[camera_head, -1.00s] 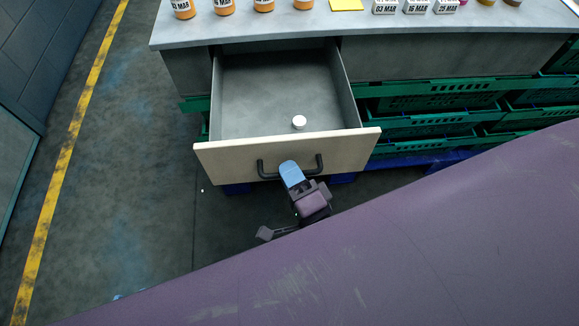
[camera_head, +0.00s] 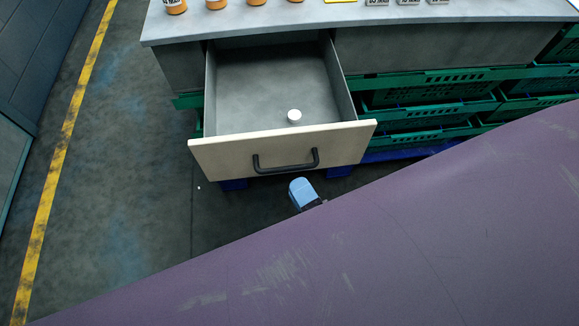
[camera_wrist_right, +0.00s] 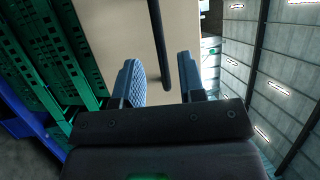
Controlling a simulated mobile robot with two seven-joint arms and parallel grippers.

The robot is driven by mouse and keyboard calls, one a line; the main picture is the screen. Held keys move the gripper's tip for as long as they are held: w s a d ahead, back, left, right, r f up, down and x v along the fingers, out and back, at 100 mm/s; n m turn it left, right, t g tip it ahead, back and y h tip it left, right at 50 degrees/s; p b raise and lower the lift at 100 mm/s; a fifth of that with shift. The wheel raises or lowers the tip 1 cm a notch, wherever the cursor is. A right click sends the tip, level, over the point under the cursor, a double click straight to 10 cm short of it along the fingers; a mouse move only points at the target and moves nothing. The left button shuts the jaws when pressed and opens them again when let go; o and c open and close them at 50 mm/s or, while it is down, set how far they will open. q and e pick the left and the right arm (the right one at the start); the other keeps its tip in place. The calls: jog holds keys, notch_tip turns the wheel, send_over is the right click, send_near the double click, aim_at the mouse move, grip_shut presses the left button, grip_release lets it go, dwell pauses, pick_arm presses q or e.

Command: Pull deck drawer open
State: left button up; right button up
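The deck drawer (camera_head: 270,85) stands pulled out from under the grey deck, its inside showing. Its pale front (camera_head: 225,158) carries a black bar handle (camera_head: 287,162). The handle also shows in the right wrist view (camera_wrist_right: 160,45), ahead of and between the lines of the two fingers. My right gripper (camera_head: 302,193) is just in front of and below the handle, apart from it. In the right wrist view the gripper (camera_wrist_right: 163,82) has its blue fingers spread, with nothing between them. My left gripper is not in view.
A small white round object (camera_head: 294,117) lies in the drawer. Green crates (camera_head: 430,100) are stacked right of the drawer. The floor (camera_head: 130,170) on the left is clear, with a yellow line.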

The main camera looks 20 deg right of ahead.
jog(key=shift+v, duration=2.6)
notch_tip(320, 180, down, 5)
jog(key=w+n+g+y, duration=0.1)
jog(key=n+g+y, duration=0.4)
jog(key=n, duration=1)
jog(key=d+f+n+g+h+p, duration=0.1)
jog(key=d+h, duration=0.6)
jog(key=d, duration=0.7)
jog(key=n+g+p, duration=0.1)
jog(key=g+p, duration=0.1)
jog(key=p, duration=0.1)
jog(key=shift+s+f+g, duration=0.2)
jog(key=shift+s+g, duration=0.05)
jog(key=shift+g, duration=0.15)
